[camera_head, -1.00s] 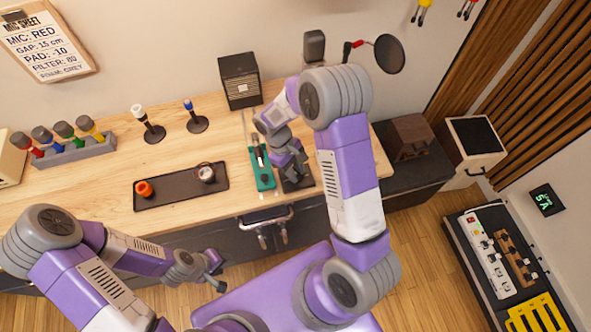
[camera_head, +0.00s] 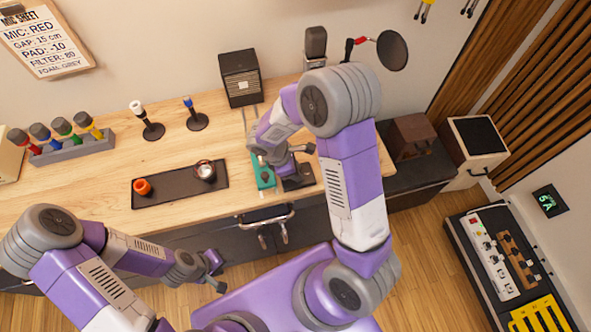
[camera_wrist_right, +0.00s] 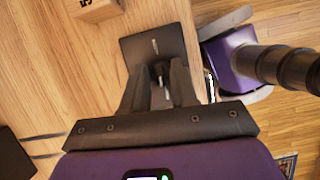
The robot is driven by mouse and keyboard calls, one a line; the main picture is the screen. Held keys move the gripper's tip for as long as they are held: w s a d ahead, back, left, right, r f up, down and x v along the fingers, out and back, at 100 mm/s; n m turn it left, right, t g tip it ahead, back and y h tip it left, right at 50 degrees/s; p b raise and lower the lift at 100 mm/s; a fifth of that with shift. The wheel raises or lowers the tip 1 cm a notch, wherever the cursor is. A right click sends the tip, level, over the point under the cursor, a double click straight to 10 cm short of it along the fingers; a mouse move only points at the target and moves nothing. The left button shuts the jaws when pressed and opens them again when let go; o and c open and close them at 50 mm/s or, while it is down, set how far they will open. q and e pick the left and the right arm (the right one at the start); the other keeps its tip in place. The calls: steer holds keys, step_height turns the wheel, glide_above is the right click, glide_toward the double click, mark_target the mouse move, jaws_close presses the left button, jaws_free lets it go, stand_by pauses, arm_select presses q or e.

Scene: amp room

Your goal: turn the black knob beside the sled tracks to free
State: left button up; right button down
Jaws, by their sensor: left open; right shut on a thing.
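The black knob (camera_wrist_right: 160,73) stands on a dark plate (camera_wrist_right: 146,47) in the right wrist view, with a pale mark on the plate above it. My right gripper (camera_wrist_right: 159,78) is shut on the knob, one finger on each side, and the fingers hide much of it. In the head view the dark plate (camera_head: 298,183) lies at the table's front edge, right of the teal sled (camera_head: 264,178). My right gripper (camera_head: 291,165) is over the plate there, and my right arm covers part of the sled. My left gripper (camera_head: 214,284) is open and empty in front of the table.
A dark tray (camera_head: 180,194) with an orange cup (camera_head: 142,186) and a small round pot (camera_head: 205,170) lies left of the sled. A black speaker box (camera_head: 240,80) stands behind. A metal handle (camera_head: 265,219) juts out below the table edge.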

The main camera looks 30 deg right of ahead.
steer(key=shift+n, duration=0.5)
steer(key=c, duration=0.9)
jaws_free()
steer(key=v, duration=0.7)
steer(key=shift+s+a+r+p, duration=0.1)
steer(key=shift+a+r+p, duration=0.15)
steer(key=shift+p, duration=0.15)
